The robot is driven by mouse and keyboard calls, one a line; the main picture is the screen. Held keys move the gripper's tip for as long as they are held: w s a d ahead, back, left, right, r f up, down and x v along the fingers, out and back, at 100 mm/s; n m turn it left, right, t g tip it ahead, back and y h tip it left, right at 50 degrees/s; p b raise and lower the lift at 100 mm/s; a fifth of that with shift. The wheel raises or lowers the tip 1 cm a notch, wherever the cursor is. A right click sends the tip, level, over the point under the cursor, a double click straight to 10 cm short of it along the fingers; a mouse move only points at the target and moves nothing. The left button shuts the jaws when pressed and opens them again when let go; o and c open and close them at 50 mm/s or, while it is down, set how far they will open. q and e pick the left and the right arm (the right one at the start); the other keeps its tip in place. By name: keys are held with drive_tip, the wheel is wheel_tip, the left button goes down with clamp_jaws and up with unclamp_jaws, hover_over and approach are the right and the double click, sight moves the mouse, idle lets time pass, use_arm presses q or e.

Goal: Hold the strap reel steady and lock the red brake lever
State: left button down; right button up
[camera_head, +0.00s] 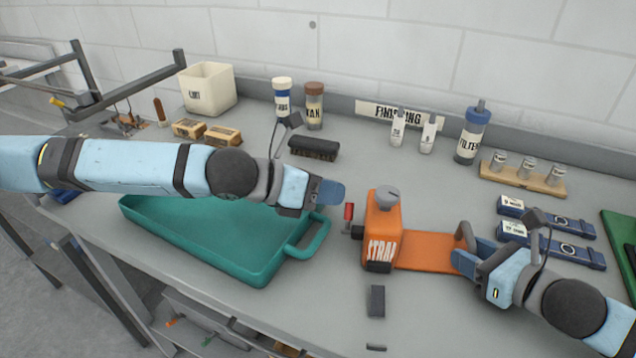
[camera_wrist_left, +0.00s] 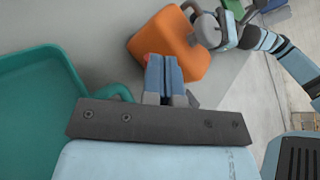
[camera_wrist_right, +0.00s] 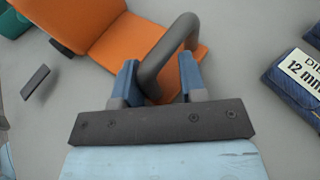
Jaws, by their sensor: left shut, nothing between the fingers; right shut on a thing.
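The orange strap reel (camera_head: 382,230) stands upright on the bench, with a grey knob on top and an orange base plate reaching right to a loop handle (camera_head: 465,237). The red brake lever (camera_head: 349,212) sticks up at the reel's left side. My left gripper (camera_head: 330,192) is shut and empty, just left of and above the lever, apart from the reel; its closed fingers show in the left wrist view (camera_wrist_left: 164,75). My right gripper (camera_head: 465,257) is shut on the loop handle, which shows between its fingers in the right wrist view (camera_wrist_right: 158,75).
A teal tray (camera_head: 262,270) lies under my left arm. A dark block (camera_head: 377,301) lies in front of the reel. Blue packets (camera_head: 550,245) lie at the right. A brush (camera_head: 314,148), bottles (camera_head: 472,133) and a white bin (camera_head: 207,89) stand behind.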

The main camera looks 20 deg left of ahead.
use_arm(q)
drive_tip(key=s+a+r, duration=0.3)
drive_tip(key=a+r, duration=0.2)
drive_tip(key=a, duration=0.2)
drive_tip(key=shift+a, duration=0.35)
drive_tip(key=shift+w, duration=0.1)
use_arm(e)
drive_tip(key=o, duration=0.8)
drive_tip(key=shift+d, duration=0.1)
